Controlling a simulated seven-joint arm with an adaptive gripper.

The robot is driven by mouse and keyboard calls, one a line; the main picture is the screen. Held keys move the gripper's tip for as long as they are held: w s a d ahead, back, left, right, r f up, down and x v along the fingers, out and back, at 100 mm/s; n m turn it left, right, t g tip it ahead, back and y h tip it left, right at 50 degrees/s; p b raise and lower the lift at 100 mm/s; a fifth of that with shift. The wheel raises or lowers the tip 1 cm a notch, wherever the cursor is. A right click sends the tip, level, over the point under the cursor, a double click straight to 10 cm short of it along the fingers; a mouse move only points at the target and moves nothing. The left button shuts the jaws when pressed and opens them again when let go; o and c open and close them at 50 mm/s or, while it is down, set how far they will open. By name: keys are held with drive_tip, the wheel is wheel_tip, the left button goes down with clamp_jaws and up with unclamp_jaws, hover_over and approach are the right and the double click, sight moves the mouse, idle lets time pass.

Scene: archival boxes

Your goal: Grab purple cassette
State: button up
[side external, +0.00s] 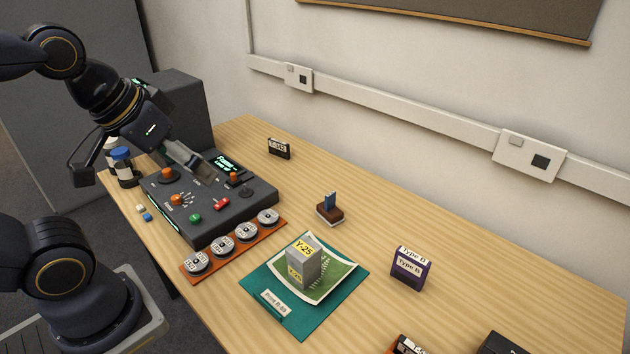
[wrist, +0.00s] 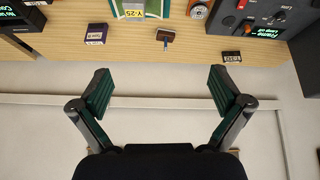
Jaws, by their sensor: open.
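The purple cassette (side external: 407,270), with white "Type B" labels, stands upright on the right part of the wooden table in the side view. In the wrist view the purple cassette (wrist: 96,34) is small, near the top left. My gripper (side external: 203,168) hangs above the control console at the left of the side view, well away from the cassette. In the wrist view my gripper (wrist: 162,90) has its two fingers spread wide with nothing between them.
A grey "Y-25" block (side external: 303,263) sits on a photo and teal folder (side external: 302,323). A brown brush-like item (side external: 329,212) and a black cassette (side external: 279,149) stand farther back. An orange rack (side external: 233,247) of reels lies before the console (side external: 205,205). Table around the purple cassette is clear.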

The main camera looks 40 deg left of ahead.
drive_tip(key=w+r+n+t, duration=0.1)
drive_tip(key=w+r+n, duration=0.2)
drive_tip(key=w+r, duration=0.6)
drive_tip(key=m+g, duration=0.3)
hover_over(414, 256)
drive_tip(key=s, duration=0.5)
wheel_tip(414, 256, down, 25)
drive_tip(key=x, duration=0.9)
drive_tip(key=shift+w+a+f, duration=0.15)
drive_tip(key=shift+w+a, duration=0.05)
drive_tip(key=shift+w, duration=0.25)
drive_tip(key=shift+t, duration=0.3)
drive_tip(key=shift+s+x, duration=0.2)
drive_tip(key=shift+x, duration=2.95)
drive_tip(key=shift+d, duration=0.15)
drive_tip(key=shift+c, duration=0.3)
